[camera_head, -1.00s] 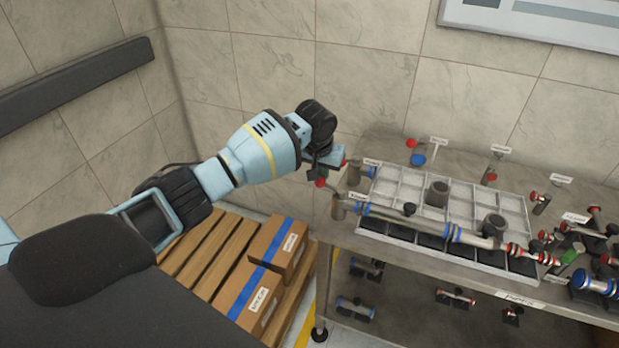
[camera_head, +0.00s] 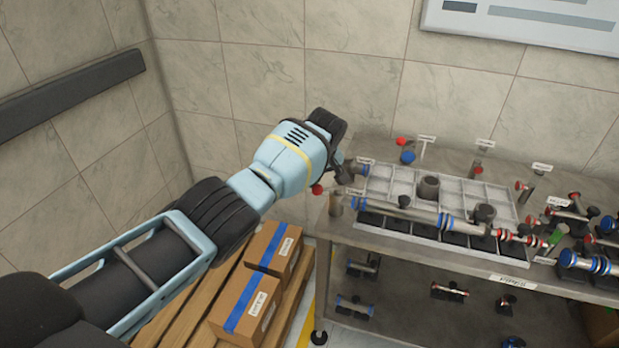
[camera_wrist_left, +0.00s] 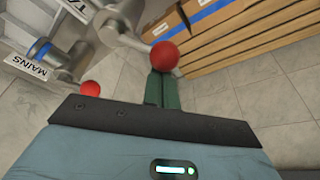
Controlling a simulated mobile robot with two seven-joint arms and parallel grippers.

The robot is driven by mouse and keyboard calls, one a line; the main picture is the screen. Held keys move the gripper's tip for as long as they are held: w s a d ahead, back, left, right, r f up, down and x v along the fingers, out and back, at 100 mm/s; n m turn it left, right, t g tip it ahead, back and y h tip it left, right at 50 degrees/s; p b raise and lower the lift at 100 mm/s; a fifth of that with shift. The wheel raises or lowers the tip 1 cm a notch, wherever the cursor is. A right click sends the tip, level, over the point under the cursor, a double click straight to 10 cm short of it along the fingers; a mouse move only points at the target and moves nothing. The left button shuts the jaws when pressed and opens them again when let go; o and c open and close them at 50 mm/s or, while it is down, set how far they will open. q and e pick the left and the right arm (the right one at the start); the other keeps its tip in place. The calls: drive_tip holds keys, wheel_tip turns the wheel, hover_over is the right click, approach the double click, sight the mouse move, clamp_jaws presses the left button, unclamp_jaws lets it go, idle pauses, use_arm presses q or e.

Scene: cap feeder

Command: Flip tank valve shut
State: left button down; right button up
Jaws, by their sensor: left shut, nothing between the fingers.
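Two valves with red ball-ended levers stand at the left end of the steel bench. One red ball (camera_head: 316,189) shows in the head view beside a metal pipe stub (camera_head: 336,203). In the left wrist view one red ball (camera_wrist_left: 164,56) sits right at the tips of my left gripper (camera_wrist_left: 162,76). Its green fingers are shut together with nothing between them; I cannot tell if they touch the ball. The other red ball (camera_wrist_left: 92,88) is to the left, near a label reading MAINS (camera_wrist_left: 28,68). My left wrist (camera_head: 325,130) hides the fingers in the head view.
Pipes with blue and red collars (camera_head: 440,218) lie along a grey tray (camera_head: 385,185) on the bench. Loose fittings crowd the bench's right side. Cardboard boxes (camera_head: 245,305) stand on a wooden pallet below my left arm. A tiled wall is behind.

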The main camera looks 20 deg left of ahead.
use_arm(q)
drive_tip(key=shift+s+d+r+n+y, duration=0.15)
drive_tip(key=shift+s+n, duration=0.1)
drive_tip(key=shift+n, duration=0.3)
drive_tip(key=shift+s+d+f+n+y, duration=0.1)
drive_tip(key=shift+s+d+n+y, duration=0.1)
drive_tip(key=shift+n, duration=0.35)
drive_tip(key=shift+s+d, duration=0.1)
drive_tip(key=shift+s, duration=0.2)
use_arm(e)
drive_tip(key=shift+s+d+r, duration=0.1)
drive_tip(key=shift+s+d, duration=0.15)
drive_tip(key=shift+s, duration=0.5)
use_arm(q)
drive_tip(key=shift+s+d+g, duration=0.1)
drive_tip(key=shift+g, duration=0.2)
use_arm(e)
drive_tip(key=shift+w+r, duration=0.25)
drive_tip(key=shift+w, duration=0.15)
drive_tip(key=shift+w+r, duration=0.1)
